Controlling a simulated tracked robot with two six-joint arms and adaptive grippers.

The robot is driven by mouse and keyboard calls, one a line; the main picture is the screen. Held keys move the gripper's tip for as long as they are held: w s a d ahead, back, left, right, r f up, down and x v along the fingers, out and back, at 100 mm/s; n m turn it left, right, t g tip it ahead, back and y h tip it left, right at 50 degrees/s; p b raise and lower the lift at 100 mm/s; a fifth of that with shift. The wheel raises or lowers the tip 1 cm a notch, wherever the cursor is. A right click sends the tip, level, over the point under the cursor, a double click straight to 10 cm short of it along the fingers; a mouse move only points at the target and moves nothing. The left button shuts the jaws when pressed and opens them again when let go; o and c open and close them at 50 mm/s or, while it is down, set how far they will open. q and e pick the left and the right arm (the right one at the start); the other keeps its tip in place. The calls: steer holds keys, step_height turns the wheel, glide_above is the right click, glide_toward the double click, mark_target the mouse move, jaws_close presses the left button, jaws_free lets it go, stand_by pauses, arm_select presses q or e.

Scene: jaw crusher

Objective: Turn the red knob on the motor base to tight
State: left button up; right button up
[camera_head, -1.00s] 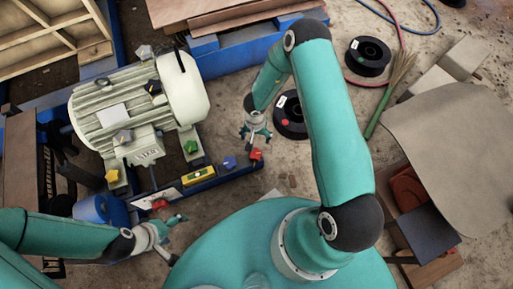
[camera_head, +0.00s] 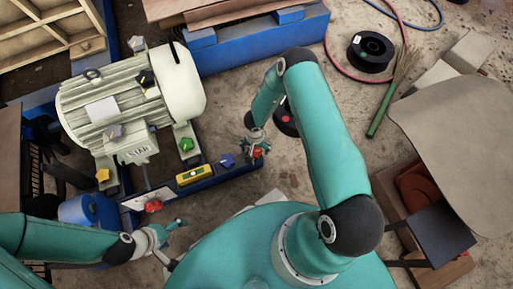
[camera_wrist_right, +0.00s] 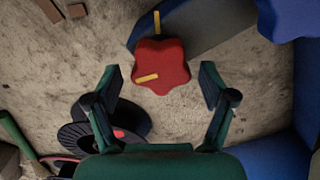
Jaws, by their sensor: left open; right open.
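The red knob (camera_wrist_right: 160,65), star-shaped with a yellow line on top, sits at the end of the blue motor base rail. In the head view this red knob (camera_head: 258,153) is partly hidden by my right gripper (camera_head: 256,147). In the right wrist view my right gripper (camera_wrist_right: 160,84) is open, its two fingers on either side of the knob with gaps showing and nothing held. A yellow line also marks the base beyond the knob. A second red knob (camera_head: 153,206) sits at the rail's left part. My left gripper (camera_head: 176,229) is open and empty near it.
The pale motor (camera_head: 130,95) stands on the base, with a blue knob (camera_head: 227,160), a green knob (camera_head: 186,145), a yellow knob (camera_head: 103,175) and a yellow level (camera_head: 194,175) nearby. A black spool (camera_head: 369,52) lies on the floor at the right.

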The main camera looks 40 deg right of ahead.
steer(key=c, duration=1.1)
steer(key=shift+s+d, duration=0.15)
steer(key=shift+d, duration=0.2)
steer(key=shift+c, duration=0.2)
steer(key=shift+a, duration=0.25)
